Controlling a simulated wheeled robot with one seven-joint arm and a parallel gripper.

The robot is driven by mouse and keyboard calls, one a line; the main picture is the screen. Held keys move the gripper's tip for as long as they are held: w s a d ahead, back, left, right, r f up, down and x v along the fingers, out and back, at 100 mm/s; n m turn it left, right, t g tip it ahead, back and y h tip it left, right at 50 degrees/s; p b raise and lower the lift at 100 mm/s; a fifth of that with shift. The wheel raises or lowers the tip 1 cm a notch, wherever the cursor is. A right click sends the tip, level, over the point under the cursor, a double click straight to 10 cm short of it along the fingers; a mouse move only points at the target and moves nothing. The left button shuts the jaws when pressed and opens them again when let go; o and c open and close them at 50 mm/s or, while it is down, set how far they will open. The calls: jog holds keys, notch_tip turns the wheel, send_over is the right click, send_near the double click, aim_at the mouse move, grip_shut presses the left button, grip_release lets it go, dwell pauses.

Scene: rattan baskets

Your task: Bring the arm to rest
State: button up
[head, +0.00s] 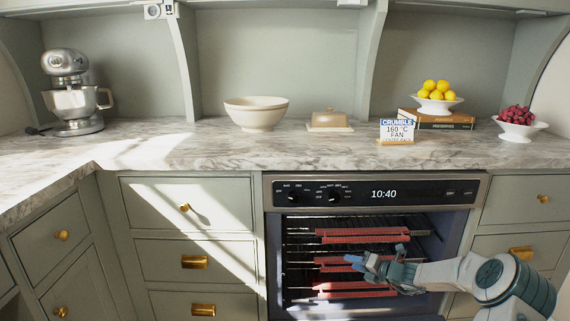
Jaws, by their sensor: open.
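My gripper (356,262) is in the lower right part of the head view, at the end of my arm, which reaches in from the right edge. It is in front of the open oven (292,250), level with the racks. Its jaws are open, and I see nothing held between them. Whether the fingertips touch a rack or are just in front of it, I cannot tell. My arm hides part of the lower racks and the oven's right side.
Oven racks with red front guards (362,236) lie close around my gripper. Drawers with brass handles (194,262) flank the oven. The marble counter (220,155) above holds a stand mixer (73,95), bowls (257,115), a butter dish (329,121), a recipe card (396,131) and fruit dishes (436,103).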

jog(key=s+a+r+n+g+h+p, duration=0.1)
jog(key=s+a+r+n+g+p, duration=0.3)
jog(key=s+a+r+n+p, duration=0.45)
jog(key=s+a+r+n+g+h+p, duration=0.2)
jog(key=s+a+r+n+g+p, duration=0.25)
jog(key=s+r+n, duration=0.8)
jog(key=s+d+r+n+h+p, duration=0.2)
jog(key=s+r+n+p, duration=0.4)
jog(key=s+r+n, duration=0.3)
jog(key=s+d+r+n+h+p, duration=0.1)
jog(key=s+r+n+h+p, duration=0.3)
jog(key=s+r, duration=1)
jog(key=s+n+p, duration=0.1)
jog(key=n+p, duration=0.2)
jog(key=n, duration=0.2)
jog(key=shift+d+r, duration=0.25)
jog(key=shift+d, duration=0.1)
jog(key=shift+w+t, duration=0.1)
jog(key=shift+t, duration=0.15)
jog(key=shift+c, duration=0.5)
